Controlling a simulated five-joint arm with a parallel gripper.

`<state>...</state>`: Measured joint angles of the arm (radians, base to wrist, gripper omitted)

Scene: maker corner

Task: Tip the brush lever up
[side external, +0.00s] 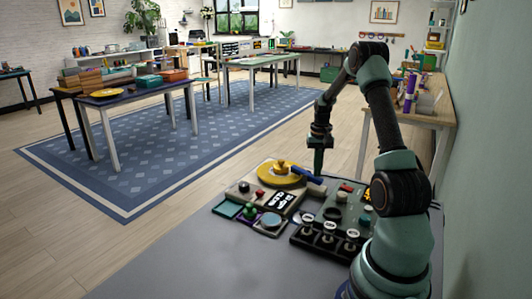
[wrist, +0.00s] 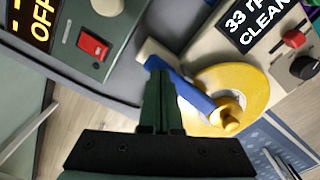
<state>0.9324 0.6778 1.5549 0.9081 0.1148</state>
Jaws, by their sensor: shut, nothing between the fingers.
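The brush lever (side external: 307,175) is a blue bar at the right edge of a cream record-cleaner unit. In the wrist view the lever (wrist: 192,90) lies slanting beside a yellow disc (wrist: 255,83), with a pale end at its upper left. The yellow disc (side external: 272,181) has a knob on it. My gripper (side external: 318,172) points down just beside the lever's far right end. In the wrist view my gripper (wrist: 160,78) is shut and empty, its dark green fingers covering a little of the lever's left side. Contact with the lever cannot be told.
A dark green panel (wrist: 125,40) with a red switch (wrist: 94,46) stands close on the other side of my fingers. Knobs and white-topped parts (side external: 328,238) crowd the near side. The grey tabletop (side external: 190,250) is clear at the left.

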